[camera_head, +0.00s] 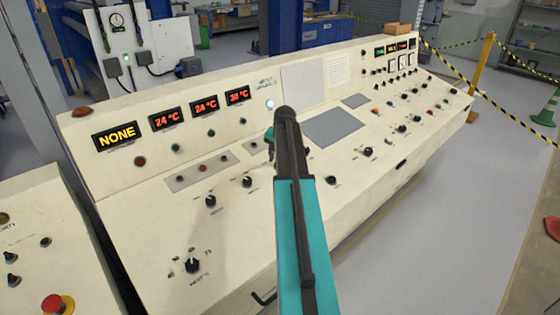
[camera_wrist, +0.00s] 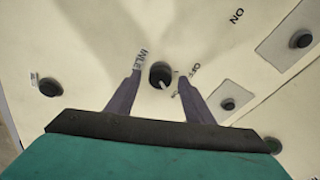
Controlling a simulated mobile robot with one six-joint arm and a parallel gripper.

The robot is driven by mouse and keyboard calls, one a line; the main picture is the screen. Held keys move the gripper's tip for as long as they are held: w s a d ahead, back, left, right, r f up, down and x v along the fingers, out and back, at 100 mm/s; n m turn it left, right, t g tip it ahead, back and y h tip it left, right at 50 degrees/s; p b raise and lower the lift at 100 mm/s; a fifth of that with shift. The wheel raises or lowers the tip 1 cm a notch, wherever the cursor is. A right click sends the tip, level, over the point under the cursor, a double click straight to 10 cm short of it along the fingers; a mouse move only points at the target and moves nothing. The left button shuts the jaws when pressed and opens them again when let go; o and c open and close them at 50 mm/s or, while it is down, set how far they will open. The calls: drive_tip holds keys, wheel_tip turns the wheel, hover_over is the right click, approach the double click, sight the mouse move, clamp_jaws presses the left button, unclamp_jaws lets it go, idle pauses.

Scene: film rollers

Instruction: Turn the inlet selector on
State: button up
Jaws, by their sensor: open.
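The inlet selector is a round black knob (camera_wrist: 159,73) on the cream panel in the wrist view. A partly covered label beginning "INLE" is to its left and "OFF" is to its right. "ON" is printed farther up and right. A pale mark shows at the knob's lower right; I cannot tell which label it points to. My gripper (camera_wrist: 157,80) is open, with one finger on each side of the knob; contact cannot be told. In the head view, my gripper (camera_head: 270,146) is over the panel, and my arm hides the selector.
Other black knobs (camera_head: 247,181) and (camera_head: 331,180) stand on either side of my arm. A display (camera_head: 116,136) reads "NONE", with temperature displays (camera_head: 204,106) beside it. A large knob (camera_head: 192,265) is at the lower left. A grey plate (camera_head: 332,127) lies right of my arm.

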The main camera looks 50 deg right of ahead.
drive_tip(key=b+v, duration=0.3)
drive_tip(key=v, duration=1)
drive_tip(key=shift+r, duration=0.4)
drive_tip(key=shift+s+a, duration=0.1)
idle(0.4)
